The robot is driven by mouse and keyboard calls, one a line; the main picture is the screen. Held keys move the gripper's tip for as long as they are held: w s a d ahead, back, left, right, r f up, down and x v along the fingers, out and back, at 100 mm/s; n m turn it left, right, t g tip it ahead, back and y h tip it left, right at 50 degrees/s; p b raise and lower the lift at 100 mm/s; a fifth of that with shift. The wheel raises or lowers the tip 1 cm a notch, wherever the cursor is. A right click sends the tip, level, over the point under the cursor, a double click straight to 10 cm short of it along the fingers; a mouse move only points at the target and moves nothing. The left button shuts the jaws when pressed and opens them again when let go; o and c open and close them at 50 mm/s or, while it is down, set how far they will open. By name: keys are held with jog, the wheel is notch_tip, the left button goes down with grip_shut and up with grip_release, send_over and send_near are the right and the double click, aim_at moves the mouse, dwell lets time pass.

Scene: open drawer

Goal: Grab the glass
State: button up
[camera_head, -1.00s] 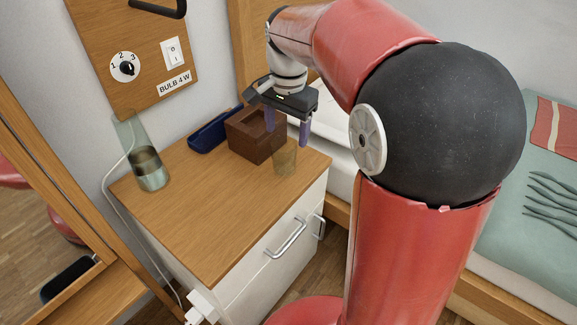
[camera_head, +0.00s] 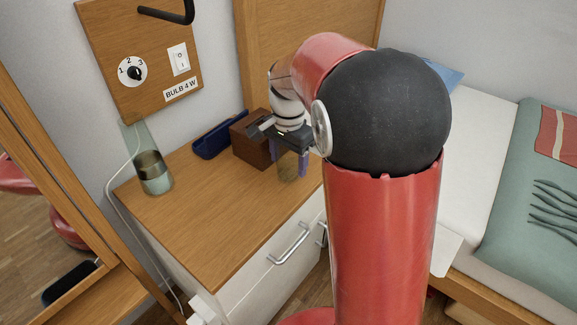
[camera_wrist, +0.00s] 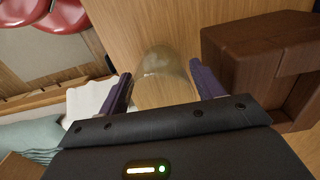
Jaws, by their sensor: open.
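The glass (camera_head: 288,169) is a small clear tumbler standing upright on the wooden top of the bedside cabinet, near its right back part. My gripper (camera_head: 289,160) is low over the cabinet top at the glass, fingers pointing down. In the wrist view the glass (camera_wrist: 161,76) shows between the two purple fingers of my gripper (camera_wrist: 158,92), with a gap on each side. The jaws are open. The gripper hides the upper part of the glass in the head view.
A brown wooden box (camera_head: 249,148) stands close beside the glass, and a blue tray (camera_head: 219,134) lies behind it. A tall glass lamp (camera_head: 154,175) with a cord stands at the left. The front of the cabinet top (camera_head: 225,235) is clear.

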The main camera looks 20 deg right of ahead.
jog(key=c, duration=0.8)
jog(key=shift+c, duration=0.2)
jog(key=shift+r, duration=0.15)
